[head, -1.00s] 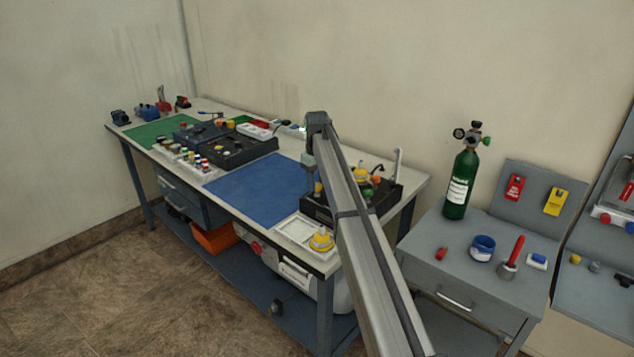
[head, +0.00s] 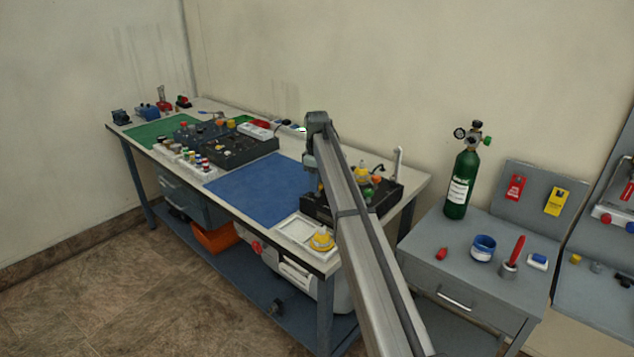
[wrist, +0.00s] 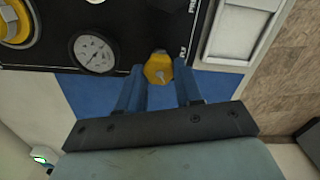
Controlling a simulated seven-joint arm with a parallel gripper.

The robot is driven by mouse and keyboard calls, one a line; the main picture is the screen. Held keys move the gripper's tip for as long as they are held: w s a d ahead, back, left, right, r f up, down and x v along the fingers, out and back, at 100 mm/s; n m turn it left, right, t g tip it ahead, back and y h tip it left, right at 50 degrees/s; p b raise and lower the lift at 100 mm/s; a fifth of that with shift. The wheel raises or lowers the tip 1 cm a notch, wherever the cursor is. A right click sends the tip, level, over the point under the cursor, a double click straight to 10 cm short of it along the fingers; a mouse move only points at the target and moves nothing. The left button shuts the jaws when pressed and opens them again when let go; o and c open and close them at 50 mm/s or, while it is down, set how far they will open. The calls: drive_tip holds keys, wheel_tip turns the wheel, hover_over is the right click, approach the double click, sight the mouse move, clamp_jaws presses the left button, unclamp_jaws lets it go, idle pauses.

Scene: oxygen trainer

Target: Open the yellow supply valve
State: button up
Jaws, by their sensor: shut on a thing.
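The yellow supply valve (wrist: 158,69) is a small yellow knob on the front edge of a black trainer panel, seen in the wrist view. My gripper (wrist: 159,80) has its two blue fingers on either side of the knob and is shut on it. In the head view the black trainer box (head: 388,198) stands at the right end of the bench, and my arm hides the gripped knob and most of my gripper.
A round gauge (wrist: 94,54) and a larger yellow part (wrist: 14,22) are left of the knob in the wrist view. A white tray (wrist: 238,32) lies to the right. In the head view a blue mat (head: 258,190) is clear, and a green cylinder (head: 461,185) stands on the side cabinet.

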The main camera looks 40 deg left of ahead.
idle(0.3)
drive_tip(key=o, duration=1)
drive_tip(key=shift+o, duration=0.2)
drive_tip(key=shift+r, duration=0.1)
wheel_tip(320, 180, up, 14)
drive_tip(key=shift+f, duration=0.2)
